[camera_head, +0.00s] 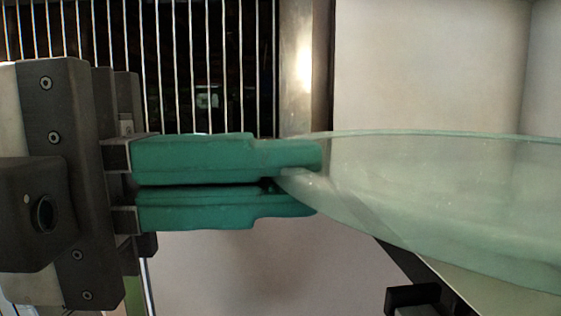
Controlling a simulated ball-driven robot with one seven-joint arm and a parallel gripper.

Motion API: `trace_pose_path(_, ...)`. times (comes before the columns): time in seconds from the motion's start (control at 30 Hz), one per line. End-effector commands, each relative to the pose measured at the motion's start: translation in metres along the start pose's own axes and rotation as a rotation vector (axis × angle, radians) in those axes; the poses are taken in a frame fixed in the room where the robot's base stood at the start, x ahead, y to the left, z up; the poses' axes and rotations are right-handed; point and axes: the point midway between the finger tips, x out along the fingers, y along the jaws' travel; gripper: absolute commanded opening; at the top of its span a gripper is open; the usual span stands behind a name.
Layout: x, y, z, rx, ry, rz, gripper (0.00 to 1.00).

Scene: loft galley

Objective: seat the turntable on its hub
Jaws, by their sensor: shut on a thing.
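My gripper (318,178) reaches in from the left with two teal fingers. It is shut on the near edge of the turntable (450,200), a clear, greenish glass plate that runs out of the picture on the right. The plate's rim sits between the fingertips, and the plate looks tilted in this view. The hub is not visible. The plate's far side and middle are outside the picture.
Behind the gripper at upper left is a dark space with a wire rack (205,65). A shiny metal upright (298,65) borders it. Pale plain surfaces lie to the right and below. A black bracket-like part (412,296) shows under the plate at lower right.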

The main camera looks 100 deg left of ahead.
Motion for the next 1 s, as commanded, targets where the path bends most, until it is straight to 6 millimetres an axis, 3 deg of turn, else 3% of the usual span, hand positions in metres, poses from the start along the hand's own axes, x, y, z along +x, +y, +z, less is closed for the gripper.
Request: trace_pose_path(1.0, 0.078, -0.001, 0.001, 0.001, 0.001, -0.005, 0.0)
